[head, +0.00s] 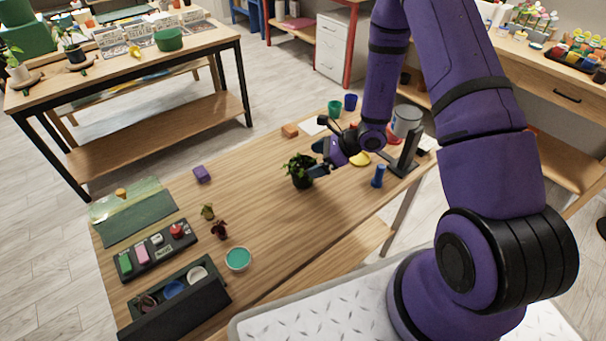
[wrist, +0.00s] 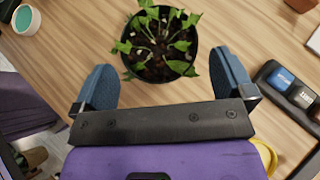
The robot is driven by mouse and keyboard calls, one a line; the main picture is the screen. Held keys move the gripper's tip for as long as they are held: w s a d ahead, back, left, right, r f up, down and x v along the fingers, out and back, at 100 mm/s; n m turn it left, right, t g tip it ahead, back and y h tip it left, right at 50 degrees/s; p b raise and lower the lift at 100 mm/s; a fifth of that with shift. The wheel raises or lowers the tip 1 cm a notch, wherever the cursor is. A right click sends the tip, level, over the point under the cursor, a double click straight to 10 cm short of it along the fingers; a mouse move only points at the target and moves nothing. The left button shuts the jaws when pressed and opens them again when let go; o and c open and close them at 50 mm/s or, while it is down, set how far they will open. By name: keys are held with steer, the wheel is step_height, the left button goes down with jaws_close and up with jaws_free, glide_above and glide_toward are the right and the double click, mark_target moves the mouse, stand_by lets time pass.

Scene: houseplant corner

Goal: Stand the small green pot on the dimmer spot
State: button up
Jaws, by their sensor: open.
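A small, very dark pot (head: 302,182) with a leafy green plant stands upright on the wooden table. Whether its wall is dark green or black is hard to tell. In the wrist view the pot (wrist: 133,68) lies between and just beyond the blue fingertips, with gaps at both sides. My gripper (head: 318,160) is open beside the pot in the head view, and it also shows in the wrist view (wrist: 162,68). A green two-tone mat lies at the table's far left end. It has a paler strip (head: 108,207) and a darker strip (head: 140,220).
A purple block (head: 202,174), two small plants (head: 218,229), a tray of coloured blocks (head: 158,250), a dark bin (head: 178,305) and a teal-filled bowl (head: 238,259) stand toward the left. Green (head: 334,108) and blue (head: 350,102) cups stand behind my gripper. The table's middle is mostly clear.

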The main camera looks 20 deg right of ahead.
mark_target(297, 167)
steer(key=shift+x, duration=2.65)
steer(key=shift+a+r, duration=0.1)
steer(key=c, duration=0.7)
steer(key=shift+r, duration=0.15)
